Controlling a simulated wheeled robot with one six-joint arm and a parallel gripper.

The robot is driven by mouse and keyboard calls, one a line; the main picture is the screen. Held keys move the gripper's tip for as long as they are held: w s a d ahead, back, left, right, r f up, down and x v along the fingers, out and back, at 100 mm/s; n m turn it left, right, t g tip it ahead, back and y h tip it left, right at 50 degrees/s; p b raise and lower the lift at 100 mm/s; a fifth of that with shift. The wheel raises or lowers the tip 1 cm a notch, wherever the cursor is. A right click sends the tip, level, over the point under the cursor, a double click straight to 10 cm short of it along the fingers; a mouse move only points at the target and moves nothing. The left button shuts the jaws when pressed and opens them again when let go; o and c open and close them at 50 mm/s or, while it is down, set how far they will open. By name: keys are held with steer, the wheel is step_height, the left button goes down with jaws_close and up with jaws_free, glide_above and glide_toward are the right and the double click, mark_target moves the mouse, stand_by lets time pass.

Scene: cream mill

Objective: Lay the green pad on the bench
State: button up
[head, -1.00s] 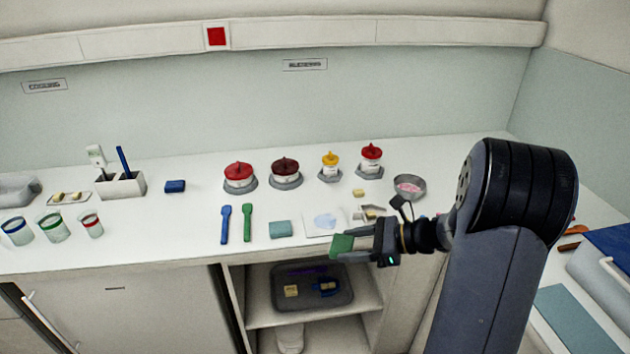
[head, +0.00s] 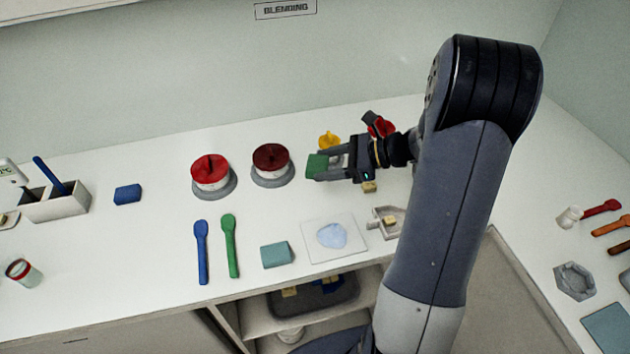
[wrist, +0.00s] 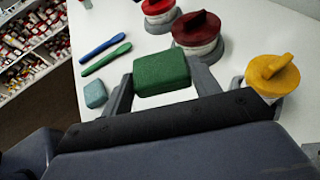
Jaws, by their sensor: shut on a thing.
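The green pad (head: 317,166) is a small dark green block held between the fingers of my gripper (head: 318,168). In the wrist view the green pad (wrist: 161,73) sits between the two fingertips (wrist: 160,80), which are shut on it. The pad is over the white bench (head: 150,240), beside the dark red-lidded jar (head: 272,163) and in front of the yellow-lidded jar (head: 329,140). I cannot tell whether the pad touches the bench. My gripper and arm partly hide the yellow jar and another red-lidded jar (head: 380,126).
A red-lidded jar (head: 211,174), blue pad (head: 127,194), blue spatula (head: 202,252), green spatula (head: 230,245), teal pad (head: 277,254) and white sheet (head: 350,253) with a pale blue patch lie on the bench. Bare bench lies between the jars and spatulas.

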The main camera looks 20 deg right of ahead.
mark_target(327, 198)
step_height(327, 198, down, 10)
steer(key=shift+r+p, duration=0.25)
steer(key=shift+p, duration=0.2)
steer(key=shift+f, duration=0.25)
steer(key=o, duration=0.9)
steer(key=shift+r, duration=0.1)
steer(key=shift+o, duration=0.2)
steer(key=shift+r, duration=0.1)
steer(key=b+v, duration=0.2)
steer(key=v, duration=0.9)
steer(key=shift+d, duration=0.1)
steer(key=shift+s+d+r, duration=0.2)
steer(key=shift+s+d, duration=0.05)
steer(key=shift+d, duration=0.1)
